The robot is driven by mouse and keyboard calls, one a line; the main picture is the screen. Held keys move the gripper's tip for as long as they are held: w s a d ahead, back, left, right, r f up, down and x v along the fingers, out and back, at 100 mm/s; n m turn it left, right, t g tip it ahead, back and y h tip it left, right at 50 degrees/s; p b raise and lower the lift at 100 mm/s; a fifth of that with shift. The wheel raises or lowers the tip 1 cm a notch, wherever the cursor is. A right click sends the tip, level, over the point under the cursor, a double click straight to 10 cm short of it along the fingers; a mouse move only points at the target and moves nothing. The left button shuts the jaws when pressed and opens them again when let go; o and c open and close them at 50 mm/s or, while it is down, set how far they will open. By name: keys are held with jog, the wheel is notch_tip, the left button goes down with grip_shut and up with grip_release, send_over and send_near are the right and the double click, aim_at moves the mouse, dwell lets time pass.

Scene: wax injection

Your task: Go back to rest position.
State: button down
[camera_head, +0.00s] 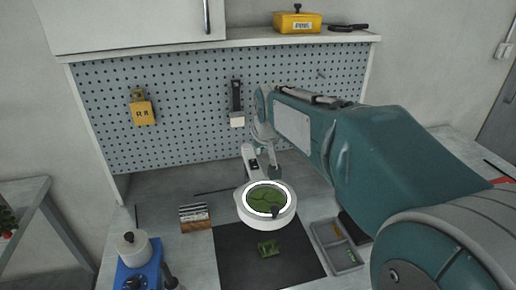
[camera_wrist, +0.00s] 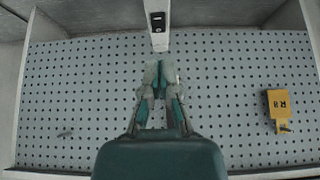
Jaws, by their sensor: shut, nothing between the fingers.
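My gripper (camera_head: 274,172) hangs at the end of my teal arm, in front of the pegboard and just behind the round magnifier lamp in the head view. In the wrist view, my gripper (camera_wrist: 161,68) has its fingertips together with nothing held. The white arm of the magnifier lamp (camera_wrist: 160,28) shows just beyond the fingertips there. I cannot tell whether they touch. The magnifier lamp (camera_head: 241,205) has a white ring, and green shapes show through its lens.
A perforated pegboard (camera_head: 180,95) carries a yellow tag (camera_head: 143,112) and a black-handled tool (camera_head: 236,100). Below are a dark mat (camera_head: 235,265), a green piece (camera_head: 268,248), a wooden block with cards (camera_head: 195,217), a blue device (camera_head: 140,275) and a grey tray (camera_head: 338,246).

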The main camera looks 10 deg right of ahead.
jog(key=s+f, duration=0.2)
jog(key=s, duration=1.1)
jog(key=s+f+g, duration=0.1)
jog(key=s+f, duration=0.2)
jog(key=s, duration=1)
